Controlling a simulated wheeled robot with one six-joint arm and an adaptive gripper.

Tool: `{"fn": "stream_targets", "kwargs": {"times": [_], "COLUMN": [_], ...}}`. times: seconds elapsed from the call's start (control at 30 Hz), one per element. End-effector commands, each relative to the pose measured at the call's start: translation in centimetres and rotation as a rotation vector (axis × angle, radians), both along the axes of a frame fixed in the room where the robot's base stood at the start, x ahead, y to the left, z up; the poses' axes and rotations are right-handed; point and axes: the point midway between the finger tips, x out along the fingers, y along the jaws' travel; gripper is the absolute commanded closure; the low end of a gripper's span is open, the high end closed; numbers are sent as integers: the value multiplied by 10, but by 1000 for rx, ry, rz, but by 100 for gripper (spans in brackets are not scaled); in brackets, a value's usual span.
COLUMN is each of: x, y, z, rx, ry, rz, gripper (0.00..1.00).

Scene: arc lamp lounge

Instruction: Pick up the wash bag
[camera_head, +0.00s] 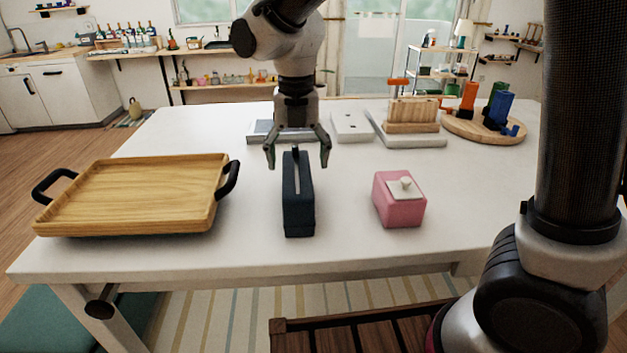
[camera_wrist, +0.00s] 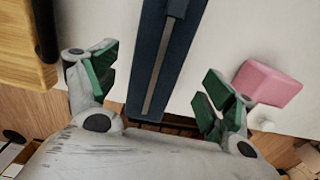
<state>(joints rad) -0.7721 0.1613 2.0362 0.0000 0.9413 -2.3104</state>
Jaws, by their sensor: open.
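The wash bag (camera_head: 298,209) is a dark navy, narrow, upright block with a grey strip along its top. It stands on the white table in the head view, between the wooden tray and the pink box. My gripper (camera_head: 298,160) is open above the bag's far part, with one finger to each side. In the wrist view the bag (camera_wrist: 152,75) runs lengthwise between the green-padded fingers of my gripper (camera_wrist: 160,90), with a gap on both sides. The fingers do not appear to touch it.
A wooden tray (camera_head: 140,192) with black handles lies to the left. A pink lidded box (camera_head: 399,209) stands to the right. Behind are a wooden rack (camera_head: 412,111) and a round board (camera_head: 465,128) with coloured items. The white table (camera_head: 345,240) is bare around the bag.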

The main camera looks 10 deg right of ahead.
Motion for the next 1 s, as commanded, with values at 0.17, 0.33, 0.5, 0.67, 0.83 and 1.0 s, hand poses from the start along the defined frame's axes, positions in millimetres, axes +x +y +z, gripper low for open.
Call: {"fn": "stream_targets", "kwargs": {"times": [0.17,0.33,0.5,0.67,0.83,1.0], "x": [0,-1,0,0,0,0], "y": [3,4,5,5,5,5], "z": [-20,-42,-68,-79,-79,-78], "rx": [-4,-5,-4,-3,-2,-2], "ry": [4,4,4,3,2,2], "rz": [29,26,24,24,23,23], "gripper": [17,17,17,17,17,46]}}
